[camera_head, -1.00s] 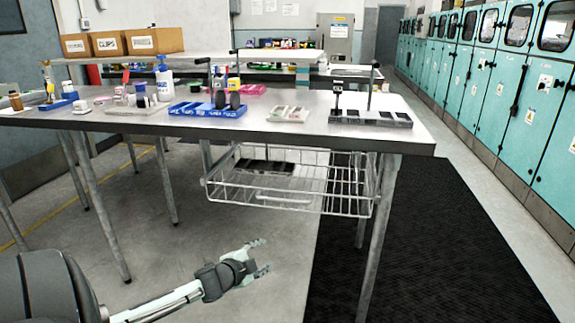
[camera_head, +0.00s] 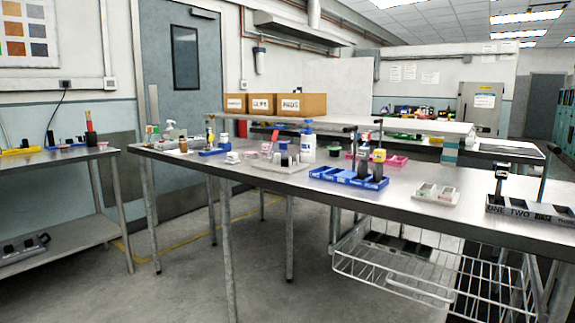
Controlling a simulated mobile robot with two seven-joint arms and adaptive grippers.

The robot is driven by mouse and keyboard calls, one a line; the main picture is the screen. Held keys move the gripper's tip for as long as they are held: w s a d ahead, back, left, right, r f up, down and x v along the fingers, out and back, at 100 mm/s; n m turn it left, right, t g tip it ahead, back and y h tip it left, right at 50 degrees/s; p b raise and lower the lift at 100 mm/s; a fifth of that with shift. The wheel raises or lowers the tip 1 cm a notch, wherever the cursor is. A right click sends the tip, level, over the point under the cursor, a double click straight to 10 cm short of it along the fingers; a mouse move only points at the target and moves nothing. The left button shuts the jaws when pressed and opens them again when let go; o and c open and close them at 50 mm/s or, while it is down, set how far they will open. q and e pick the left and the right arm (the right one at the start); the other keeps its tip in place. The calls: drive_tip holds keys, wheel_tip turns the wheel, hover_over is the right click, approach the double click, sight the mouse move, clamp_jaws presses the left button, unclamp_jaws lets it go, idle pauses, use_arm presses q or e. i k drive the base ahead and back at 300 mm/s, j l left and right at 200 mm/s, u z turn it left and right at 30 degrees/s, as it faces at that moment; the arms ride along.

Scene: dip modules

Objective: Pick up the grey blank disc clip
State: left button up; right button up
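I cannot pick out a grey blank disc clip for certain; the small pieces on the steel table (camera_head: 285,184) are too small to tell apart. A dark grey labelled holder (camera_head: 530,211) with a black upright piece stands at the table's right end. A blue tray (camera_head: 347,180) holding dark bottle-like items stands near the middle. A small pale tray (camera_head: 435,197) with light pieces lies between them. Neither of my grippers is in view.
Cardboard boxes, one labelled CLIPS (camera_head: 262,104), stand on a raised shelf behind. A wire basket (camera_head: 430,285) hangs under the table. A second bench (camera_head: 62,157) stands at the left with small items. Floor between the benches is clear.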

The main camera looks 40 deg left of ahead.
sight(364, 153)
drive_tip(key=i+j+u, duration=0.1)
drive_tip(key=i+u, duration=0.65)
drive_tip(key=i+l+u, duration=0.2)
drive_tip(key=i+u, duration=0.2)
drive_tip(key=i+l, duration=0.25)
drive_tip(key=i, duration=0.2)
drive_tip(key=i+j, duration=0.1)
drive_tip(key=j, duration=0.35)
drive_tip(key=i+j, duration=0.15)
drive_tip(key=j, duration=0.25)
drive_tip(key=i+j+z, duration=0.1)
drive_tip(key=j+z, duration=0.15)
drive_tip(key=j, duration=0.25)
drive_tip(key=j+z, duration=0.25)
drive_tip(key=j, duration=0.25)
